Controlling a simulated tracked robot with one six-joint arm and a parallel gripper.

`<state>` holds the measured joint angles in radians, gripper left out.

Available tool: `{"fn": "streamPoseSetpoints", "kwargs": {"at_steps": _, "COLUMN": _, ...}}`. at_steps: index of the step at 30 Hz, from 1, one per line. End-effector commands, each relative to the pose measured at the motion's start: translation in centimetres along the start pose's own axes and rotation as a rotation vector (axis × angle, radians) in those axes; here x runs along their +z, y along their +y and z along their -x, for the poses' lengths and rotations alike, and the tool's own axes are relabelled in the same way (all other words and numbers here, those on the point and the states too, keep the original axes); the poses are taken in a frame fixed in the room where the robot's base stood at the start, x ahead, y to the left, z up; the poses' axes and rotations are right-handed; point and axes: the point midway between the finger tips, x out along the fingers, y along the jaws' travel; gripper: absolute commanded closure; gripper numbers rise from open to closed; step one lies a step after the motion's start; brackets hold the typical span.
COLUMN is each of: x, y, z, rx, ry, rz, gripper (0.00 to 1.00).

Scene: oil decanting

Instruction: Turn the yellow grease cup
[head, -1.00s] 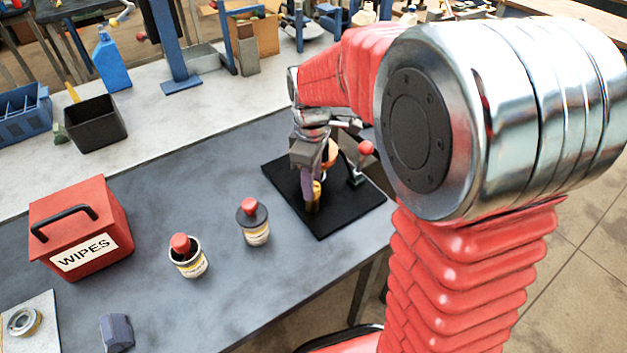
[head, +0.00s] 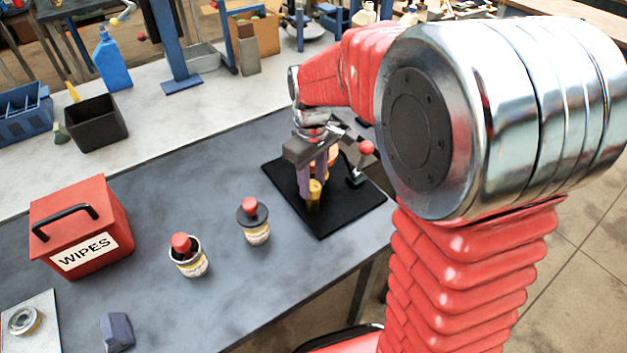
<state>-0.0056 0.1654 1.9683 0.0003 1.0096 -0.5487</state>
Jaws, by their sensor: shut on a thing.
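The yellow grease cup (head: 314,194) stands on the black mat (head: 290,187) at the table's right side. My gripper (head: 312,187) points down over the mat, with its two purple-grey fingers on either side of the cup. It is shut on the cup, whose lower part shows below and between the fingers. An orange part (head: 331,160) stands behind the fingers and is partly hidden by them.
A lever with a red ball knob (head: 366,147) rises close to the right of my gripper. Two cans with red tops, a near one (head: 189,259) and a far one (head: 253,224), stand left of the mat. A red wipes box (head: 85,225) stands farther left.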

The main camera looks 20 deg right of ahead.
Motion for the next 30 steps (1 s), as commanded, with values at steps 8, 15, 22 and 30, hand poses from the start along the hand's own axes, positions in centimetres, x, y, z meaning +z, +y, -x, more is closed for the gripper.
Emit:
{"fn": "streamPoseSetpoints", "kwargs": {"at_steps": 8, "x": -0.17, "y": 0.27, "z": 0.19, "rx": 0.007, "ry": 0.007, "rz": -0.202, "gripper": 0.9}}
{"fn": "streamPoseSetpoints", "kwargs": {"at_steps": 15, "x": -0.2, "y": 0.25, "z": 0.22, "rx": 0.007, "ry": 0.008, "rz": -0.303, "gripper": 0.9}}
{"fn": "streamPoseSetpoints", "kwargs": {"at_steps": 22, "x": -0.24, "y": 0.24, "z": 0.23, "rx": 0.007, "ry": 0.009, "rz": -0.328, "gripper": 0.9}}
{"fn": "streamPoseSetpoints", "kwargs": {"at_steps": 30, "x": -0.28, "y": 0.22, "z": 0.26, "rx": 0.007, "ry": 0.01, "rz": -0.327, "gripper": 0.9}}
